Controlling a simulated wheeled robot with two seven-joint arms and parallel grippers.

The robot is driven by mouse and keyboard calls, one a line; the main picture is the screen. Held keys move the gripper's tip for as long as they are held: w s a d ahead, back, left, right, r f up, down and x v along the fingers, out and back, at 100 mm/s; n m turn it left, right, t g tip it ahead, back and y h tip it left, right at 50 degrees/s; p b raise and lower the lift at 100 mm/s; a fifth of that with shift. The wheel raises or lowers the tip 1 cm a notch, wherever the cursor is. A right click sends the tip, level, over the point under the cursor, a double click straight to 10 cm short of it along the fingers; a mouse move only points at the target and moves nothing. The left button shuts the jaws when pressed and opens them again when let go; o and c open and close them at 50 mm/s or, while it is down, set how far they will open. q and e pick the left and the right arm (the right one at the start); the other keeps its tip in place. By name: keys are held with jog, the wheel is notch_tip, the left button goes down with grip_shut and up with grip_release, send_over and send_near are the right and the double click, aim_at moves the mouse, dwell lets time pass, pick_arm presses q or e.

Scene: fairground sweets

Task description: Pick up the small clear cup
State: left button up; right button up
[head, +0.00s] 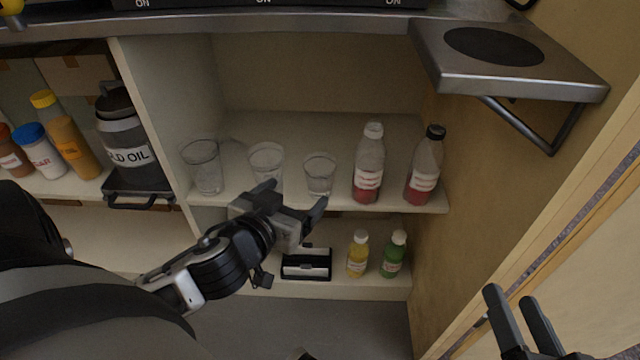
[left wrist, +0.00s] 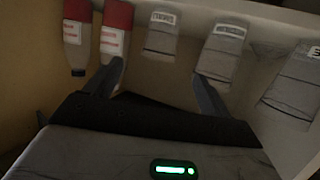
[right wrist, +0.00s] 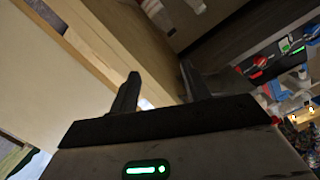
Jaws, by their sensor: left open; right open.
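The small clear cup (head: 320,175) stands upright on the upper shelf, rightmost of three clear cups. In the left wrist view the small cup (left wrist: 161,35) shows with a label, beyond and between the spread fingers. My left gripper (head: 296,198) is open and empty in front of the shelf, a little left of and nearer than the small cup. It also shows in the left wrist view (left wrist: 156,72). The medium cup (head: 267,158) is partly behind it, and the large cup (head: 204,166) is at the left. My right gripper (head: 510,297) is open and empty, low at the right.
Two bottles with red contents (head: 368,165) (head: 424,168) stand right of the small cup. Below are yellow (head: 357,256) and green (head: 393,256) bottles and a black-and-white item (head: 306,264). A metal bracket shelf (head: 570,85) juts out at upper right.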

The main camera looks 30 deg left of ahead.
pick_arm(q)
jog(key=b, duration=0.2)
send_near(326, 165)
jog(key=shift+x, duration=1.15)
jog(key=b+x, duration=0.1)
jog(key=x, duration=0.3)
jog(key=shift+w+f, duration=0.2)
jog(key=shift+w+a, duration=0.1)
jog(key=shift+w, duration=0.15)
jog(key=c, duration=1)
pick_arm(e)
jog(key=r+t, duration=0.1)
jog(key=w+r+n+t, duration=0.1)
jog(key=w+r+t+y, duration=0.1)
jog(key=shift+d+r+n, duration=0.25)
jog(key=shift+r+n, duration=0.15)
